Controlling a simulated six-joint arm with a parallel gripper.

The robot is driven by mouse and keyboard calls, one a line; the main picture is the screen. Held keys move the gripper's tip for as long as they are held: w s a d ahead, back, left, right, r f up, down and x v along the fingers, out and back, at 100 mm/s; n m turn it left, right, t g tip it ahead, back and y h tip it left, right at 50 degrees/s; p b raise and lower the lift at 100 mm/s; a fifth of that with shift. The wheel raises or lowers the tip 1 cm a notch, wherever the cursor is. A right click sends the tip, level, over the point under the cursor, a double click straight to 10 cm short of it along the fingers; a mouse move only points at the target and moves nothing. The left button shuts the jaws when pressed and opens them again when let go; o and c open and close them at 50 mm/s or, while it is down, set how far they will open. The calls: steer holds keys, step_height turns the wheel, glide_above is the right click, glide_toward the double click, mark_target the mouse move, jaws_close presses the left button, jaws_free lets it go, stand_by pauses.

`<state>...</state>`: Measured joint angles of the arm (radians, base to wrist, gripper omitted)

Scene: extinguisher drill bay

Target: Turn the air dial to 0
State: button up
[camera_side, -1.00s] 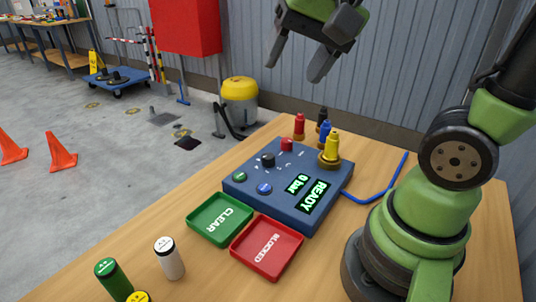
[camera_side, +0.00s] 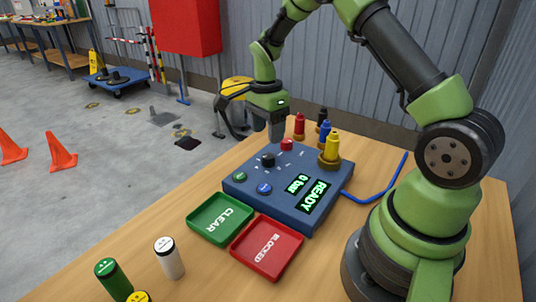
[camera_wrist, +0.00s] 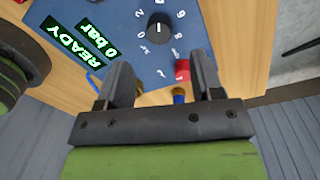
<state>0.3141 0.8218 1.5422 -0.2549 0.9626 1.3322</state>
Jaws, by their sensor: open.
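The air dial is a black knob (camera_side: 268,160) on the blue control box (camera_side: 236,192), with numbers around it. It also shows at the top of the wrist view (camera_wrist: 160,24), with a white mark on its face; I cannot tell for sure which number the mark points at. The box's green display (camera_side: 312,195) reads READY and 0 bar. My gripper (camera_wrist: 160,78) is open and empty, its fingers spread below the dial in the wrist view. In the side view my gripper (camera_side: 250,118) hangs above the far edge of the box, apart from the dial.
A red button (camera_side: 287,145) sits near the dial; my right finger partly hides it in the wrist view. A green CLEAR tray (camera_side: 194,224) and red BLOCKED tray (camera_side: 240,249) lie in front.

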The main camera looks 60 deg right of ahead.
mark_target(268, 155)
step_height(268, 155, down, 7)
steer(key=shift+s+a+f, duration=0.1)
steer(key=shift+s+f, duration=0.05)
steer(key=c, duration=0.9)
